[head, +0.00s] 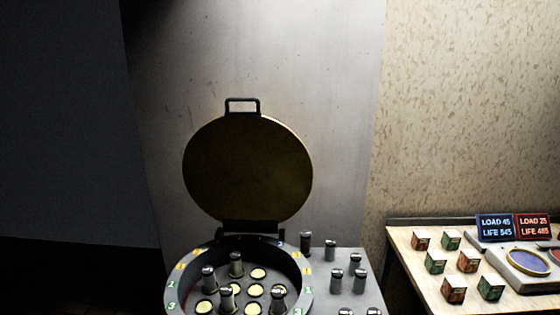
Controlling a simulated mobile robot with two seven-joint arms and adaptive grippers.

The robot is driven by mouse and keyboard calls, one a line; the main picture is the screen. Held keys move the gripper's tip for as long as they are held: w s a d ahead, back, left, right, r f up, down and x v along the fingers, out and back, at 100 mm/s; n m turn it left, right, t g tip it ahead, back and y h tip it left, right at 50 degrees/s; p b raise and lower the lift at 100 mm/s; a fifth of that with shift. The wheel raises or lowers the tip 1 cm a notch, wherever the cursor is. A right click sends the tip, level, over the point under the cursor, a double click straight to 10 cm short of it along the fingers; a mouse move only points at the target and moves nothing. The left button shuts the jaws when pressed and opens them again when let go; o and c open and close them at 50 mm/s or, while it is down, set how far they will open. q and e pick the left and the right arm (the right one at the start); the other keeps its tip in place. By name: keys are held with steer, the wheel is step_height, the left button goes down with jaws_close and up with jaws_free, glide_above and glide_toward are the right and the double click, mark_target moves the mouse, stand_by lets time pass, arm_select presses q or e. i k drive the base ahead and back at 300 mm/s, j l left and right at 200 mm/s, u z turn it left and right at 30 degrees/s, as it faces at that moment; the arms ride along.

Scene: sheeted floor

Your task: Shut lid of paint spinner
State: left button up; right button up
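The paint spinner's round lid (247,168) stands open and upright at the centre of the head view. Its inner face is dark yellow-brown. A dark handle (242,104) sits at its top edge, and a dark hinge (250,229) joins its lower edge to the spinner's bowl (292,268). The grey bowl holds several metallic cylinders, some upright in pale yellow round sockets, and its rim carries green and yellow number marks. The bowl's front is cut off by the bottom edge. Neither of my grippers shows in this view.
More metallic cylinders stand on the grey surface (366,263) right of the bowl. A wooden table (405,265) at the right holds several small red and green boxes, a scale (520,272) and blue and red signs. A grey wall (345,130) stands behind the lid.

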mark_target(248, 172)
steer(key=i+l+z, duration=0.15)
steer(key=l, duration=0.2)
steer(key=i+l+z, duration=0.2)
steer(key=l, duration=0.15)
steer(key=i+l+z, duration=0.15)
steer(key=l, duration=0.2)
